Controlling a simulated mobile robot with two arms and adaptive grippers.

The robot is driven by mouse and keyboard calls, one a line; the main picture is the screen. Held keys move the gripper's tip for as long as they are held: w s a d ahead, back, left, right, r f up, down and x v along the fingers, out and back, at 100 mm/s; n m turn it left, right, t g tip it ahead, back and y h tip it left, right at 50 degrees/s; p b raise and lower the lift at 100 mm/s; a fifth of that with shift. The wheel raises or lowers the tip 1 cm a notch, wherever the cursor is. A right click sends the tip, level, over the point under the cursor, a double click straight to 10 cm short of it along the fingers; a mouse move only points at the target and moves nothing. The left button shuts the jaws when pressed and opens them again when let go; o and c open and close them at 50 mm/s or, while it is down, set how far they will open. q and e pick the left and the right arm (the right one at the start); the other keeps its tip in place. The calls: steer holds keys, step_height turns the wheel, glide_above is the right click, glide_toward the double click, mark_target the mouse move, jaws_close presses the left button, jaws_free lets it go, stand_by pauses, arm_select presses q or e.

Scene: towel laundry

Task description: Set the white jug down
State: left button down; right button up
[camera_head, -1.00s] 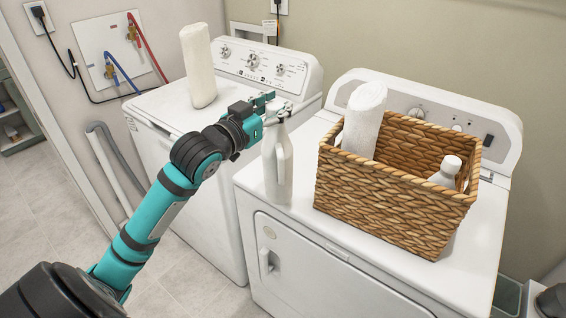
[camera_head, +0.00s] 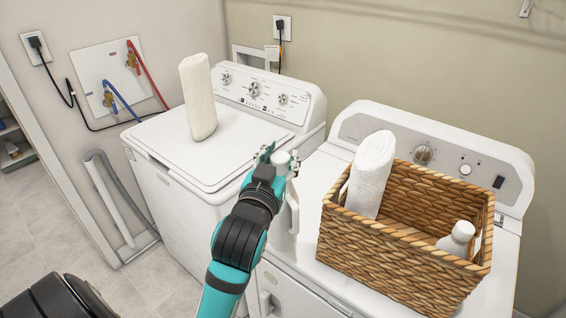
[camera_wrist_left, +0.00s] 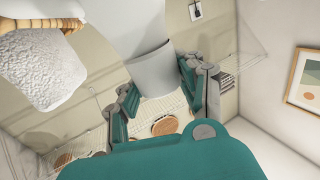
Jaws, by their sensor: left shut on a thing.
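The white jug (camera_head: 285,232) is upright by the front left part of the dryer top, left of the basket. My left gripper (camera_head: 279,158) is shut on its top, at the cap and neck. My gripper and forearm hide part of the jug's left side. I cannot tell whether its base touches the dryer. In the left wrist view the jug (camera_wrist_left: 130,28) comes down from the top edge to between my left fingers (camera_wrist_left: 160,85). My right gripper is not in view.
A wicker basket (camera_head: 370,262) on the dryer (camera_head: 508,270) holds a white towel roll (camera_head: 370,175) and a white bottle (camera_head: 458,240). Another towel roll (camera_head: 198,97) stands on the washer (camera_head: 165,150). Free dryer top shows between jug and control panel.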

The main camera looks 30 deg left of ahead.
arm_select(q)
steer(key=shift+w+a+f+b, duration=0.15)
steer(key=shift+w+b, duration=0.1)
steer(key=shift+b, duration=0.15)
steer(key=shift+w+a+b, duration=0.2)
steer(key=shift+w+b, duration=0.05)
steer(key=shift+b, duration=0.5)
steer(key=shift+w+a+r, duration=0.15)
steer(key=shift+w+r, duration=0.05)
steer(key=shift+r, duration=0.05)
steer(key=w+a+f+p, duration=0.4)
steer(key=w+a, duration=0.2)
steer(key=w, duration=0.5)
steer(key=shift+a+f, duration=0.35)
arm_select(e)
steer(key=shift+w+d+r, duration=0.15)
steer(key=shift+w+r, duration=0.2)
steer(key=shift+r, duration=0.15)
arm_select(q)
steer(key=shift+f, duration=0.1)
steer(key=c, duration=0.8)
jaws_free()
steer(key=shift+f, duration=0.15)
